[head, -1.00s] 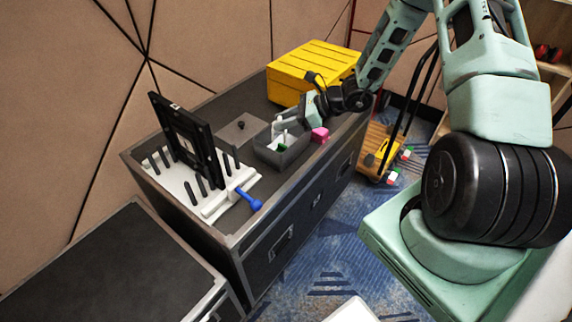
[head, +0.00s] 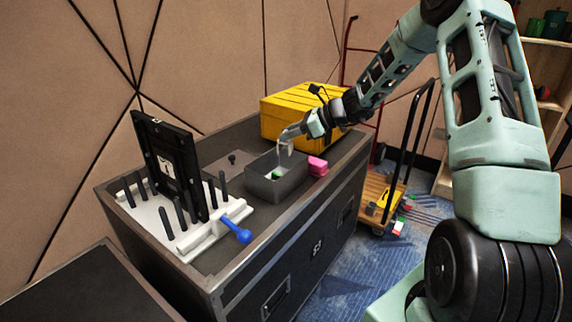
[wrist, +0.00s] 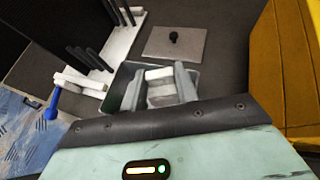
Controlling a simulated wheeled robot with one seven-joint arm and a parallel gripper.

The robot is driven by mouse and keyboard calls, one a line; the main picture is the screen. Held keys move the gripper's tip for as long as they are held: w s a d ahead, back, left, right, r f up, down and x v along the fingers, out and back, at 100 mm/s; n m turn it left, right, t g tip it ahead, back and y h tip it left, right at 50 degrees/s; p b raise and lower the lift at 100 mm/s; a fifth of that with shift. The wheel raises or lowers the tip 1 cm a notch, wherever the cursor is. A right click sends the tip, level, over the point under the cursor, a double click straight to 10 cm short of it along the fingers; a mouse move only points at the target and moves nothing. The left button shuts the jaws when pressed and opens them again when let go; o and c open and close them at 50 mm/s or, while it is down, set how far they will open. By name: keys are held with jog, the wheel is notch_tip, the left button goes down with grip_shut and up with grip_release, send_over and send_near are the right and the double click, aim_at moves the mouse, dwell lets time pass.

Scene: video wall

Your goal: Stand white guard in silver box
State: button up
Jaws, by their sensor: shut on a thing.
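The silver box (head: 288,188) is a small open grey bin on the dark case top; it also shows in the wrist view (wrist: 119,86). A small green thing (head: 276,175) lies inside it. My gripper (head: 287,136) is over the box, pointing down and left. Its fingers show in the wrist view (wrist: 160,92), shut on the white guard (wrist: 159,74), a pale piece between them. In the head view the guard (head: 287,148) hangs at about the box's rim, partly hidden by the fingers. I cannot tell whether it touches the box.
A pink block (head: 318,166) sits right of the box. A yellow case (head: 290,108) stands behind. To the left are a white base with black pegs (head: 166,224), an upright black panel (head: 168,160) and a blue-ended tool (head: 237,230). A flat grey plate (head: 233,161) lies behind the box.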

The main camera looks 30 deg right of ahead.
aim_at(292, 149)
jog(key=shift+f+b, duration=0.3)
jog(key=shift+f, duration=2.65)
jog(key=shift+f, duration=0.1)
jog(key=shift+f+b, duration=0.35)
jog(key=shift+f, duration=0.15)
jog(key=o, duration=1)
jog(key=shift+c, duration=0.2)
